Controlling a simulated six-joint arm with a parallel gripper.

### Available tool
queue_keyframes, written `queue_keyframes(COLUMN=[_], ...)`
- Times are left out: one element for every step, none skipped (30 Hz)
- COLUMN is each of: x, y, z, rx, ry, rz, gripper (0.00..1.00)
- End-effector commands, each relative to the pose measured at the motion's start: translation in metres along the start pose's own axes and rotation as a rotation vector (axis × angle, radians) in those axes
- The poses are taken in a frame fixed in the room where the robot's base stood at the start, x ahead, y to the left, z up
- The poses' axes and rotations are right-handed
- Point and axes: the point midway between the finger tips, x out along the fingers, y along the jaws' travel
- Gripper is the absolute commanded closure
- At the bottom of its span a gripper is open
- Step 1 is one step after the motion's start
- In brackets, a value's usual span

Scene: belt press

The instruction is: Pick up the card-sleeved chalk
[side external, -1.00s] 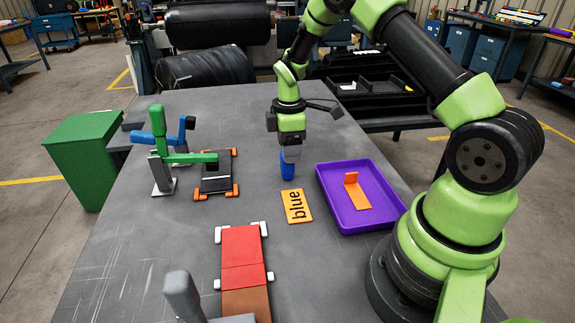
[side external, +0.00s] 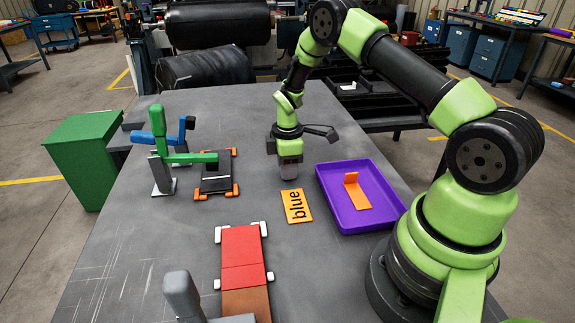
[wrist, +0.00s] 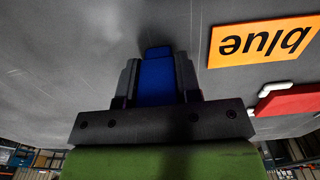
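A blue upright piece, which I take to be the card-sleeved chalk (wrist: 156,80), shows between the two dark fingers of my gripper (wrist: 158,85) in the wrist view. The fingers lie close along both its sides, with no clear gap; I cannot tell whether they press on it. In the side view my gripper (side external: 290,174) points straight down, low over the grey table, just behind the orange card. Its fingers hide the blue piece there.
An orange card reading "blue" (side external: 297,206) lies just in front. A purple tray (side external: 388,222) holding an orange bracket (side external: 355,192) is to the right. A red board (side external: 243,252), a green-handled clamp (side external: 190,158) and a black plate (side external: 216,172) are left.

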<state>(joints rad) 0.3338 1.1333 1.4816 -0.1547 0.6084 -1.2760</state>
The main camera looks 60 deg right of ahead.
Motion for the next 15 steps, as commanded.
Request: queue_keyframes(x=[0.000,0.000,0.000,0.000,0.000,0.000,-0.001,-0.001,-0.003,-0.006,-0.009,-0.015,-0.021,-0.026,-0.035], y=[0.000,0.000,0.000,0.000,0.000,0.000,0.000,0.000,0.000,0.001,0.001,0.001,0.001,0.001,0.001], z=[0.000,0.000,0.000,0.000,0.000,0.000,0.000,0.000,0.000,0.000,0.000,0.000,-0.001,-0.001,-0.001], rx=[0.000,0.000,0.000,0.000,0.000,0.000,0.000,0.000,0.000,0.000,0.000,0.000,0.001,0.000,0.000], ry=[0.000,0.000,0.000,0.000,0.000,0.000,0.000,0.000,0.001,0.001,0.001,0.001,0.002,0.002,0.003], rz=[0.000,0.000,0.000,0.000,0.000,0.000,0.000,0.001,0.001,0.002,0.003,0.003,0.004,0.005,0.005], gripper=[0.92,0.92,0.92,0.92,0.92,0.92,0.92,0.92,0.92,0.92,0.92,0.92,0.92,0.92,0.92])
